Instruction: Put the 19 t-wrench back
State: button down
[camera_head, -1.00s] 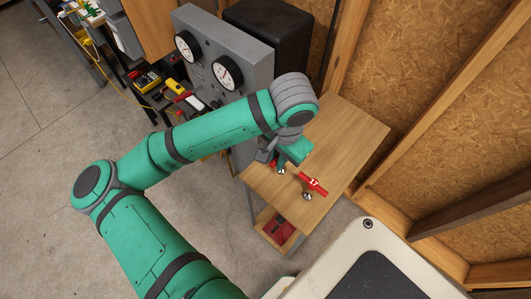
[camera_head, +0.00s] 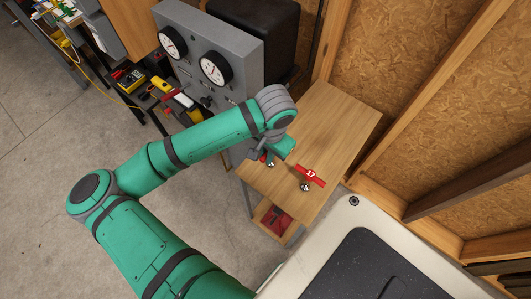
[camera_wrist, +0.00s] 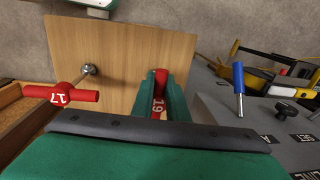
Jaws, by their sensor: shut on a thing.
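The 19 t-wrench (camera_wrist: 158,106) has a red handle marked "19". My gripper (camera_wrist: 161,88) is shut on this handle, with a green finger on each side. In the head view my gripper (camera_head: 279,150) is over the left part of the small wooden table (camera_head: 327,120). Part of the wrench's red handle (camera_head: 263,157) and a shiny metal end (camera_head: 271,164) show below it. I cannot tell whether the wrench touches the table. A red 17 t-wrench (camera_head: 310,176) is on the table to the right, and it also shows in the wrist view (camera_wrist: 60,96).
A grey gauge panel (camera_head: 213,75) stands behind and left of the table. A blue-handled lever (camera_wrist: 238,78) sticks up from a grey surface at the right of the wrist view. A pale, dark-topped unit (camera_head: 374,270) is in front. The table's far part is clear.

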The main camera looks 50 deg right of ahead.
jog(key=c, duration=1.7)
grip_release()
jog(key=shift+c, duration=0.2)
notch_tip(320, 180, up, 12)
jog(key=s, duration=0.1)
jog(key=shift+s, duration=0.1)
